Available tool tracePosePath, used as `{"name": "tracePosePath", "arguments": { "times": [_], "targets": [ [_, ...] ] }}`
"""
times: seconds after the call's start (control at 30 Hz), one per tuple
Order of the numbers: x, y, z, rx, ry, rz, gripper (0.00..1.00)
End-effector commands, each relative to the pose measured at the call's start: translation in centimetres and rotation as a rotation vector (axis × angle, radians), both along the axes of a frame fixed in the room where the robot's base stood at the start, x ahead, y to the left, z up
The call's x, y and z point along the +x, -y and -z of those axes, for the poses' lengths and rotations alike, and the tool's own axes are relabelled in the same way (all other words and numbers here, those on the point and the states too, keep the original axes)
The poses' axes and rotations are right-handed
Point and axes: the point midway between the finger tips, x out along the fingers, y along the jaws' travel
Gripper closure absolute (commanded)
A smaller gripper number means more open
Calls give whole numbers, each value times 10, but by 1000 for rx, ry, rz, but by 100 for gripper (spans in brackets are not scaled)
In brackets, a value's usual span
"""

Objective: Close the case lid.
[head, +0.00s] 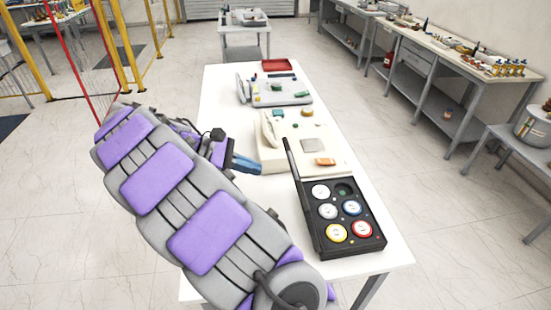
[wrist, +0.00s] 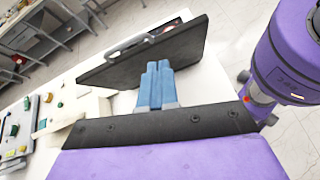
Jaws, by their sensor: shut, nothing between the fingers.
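The black case (head: 375,243) stands open at the near end of the white table, with several round coloured discs in its tray. Its lid (head: 301,187) stands up along the tray's left side and shows nearly edge-on.
A beige device (head: 270,155) sits just behind the case, close to my gripper. A grey panel (head: 275,90) and a red tray (head: 277,65) lie farther back on the white table (head: 215,105). Workbenches (head: 440,60) stand at the right, with open floor between.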

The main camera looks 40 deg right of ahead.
Motion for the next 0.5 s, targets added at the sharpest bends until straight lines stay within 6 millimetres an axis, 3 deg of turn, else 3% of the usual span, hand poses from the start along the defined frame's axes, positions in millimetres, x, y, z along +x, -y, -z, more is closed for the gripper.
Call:
{"name": "tracePosePath", "arguments": {
  "times": [0.03,0.2,0.5],
  "targets": [
    [16,-2,4,-11,-44,-29,100],
    [52,-15,15,-41,-170,-108,100],
    [74,-21,27,-51,-256,-162,100]
  ]
}}
